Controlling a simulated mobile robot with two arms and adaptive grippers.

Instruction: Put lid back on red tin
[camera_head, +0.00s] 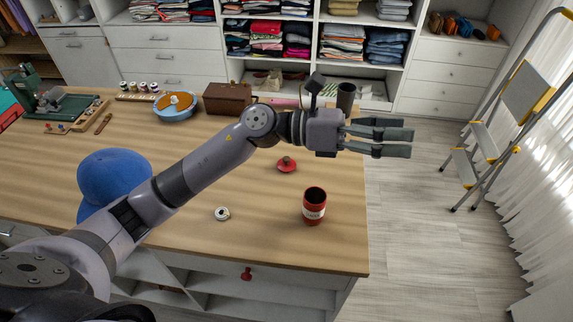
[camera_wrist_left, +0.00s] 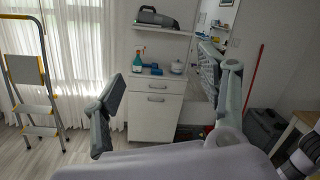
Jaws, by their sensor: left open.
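The red tin (camera_head: 314,206) stands upright near the front right of the wooden table, its dark open top showing and a pale label on its side. The red lid (camera_head: 287,165) with a knob lies on the table behind the tin and a little to its left. My left gripper (camera_head: 412,138) is open and empty, held in the air past the table's right edge, above and to the right of the lid and tin. Its spread fingers also show in the left wrist view (camera_wrist_left: 168,100), with nothing between them. My right gripper is not in view.
On the table (camera_head: 170,235) are a blue cap (camera_head: 112,176), a small white roll (camera_head: 222,213), a brown box (camera_head: 227,98), a round blue tin (camera_head: 177,106) and a dark cylinder (camera_head: 346,96). A stepladder (camera_head: 497,115) stands at right. Floor right of the table is clear.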

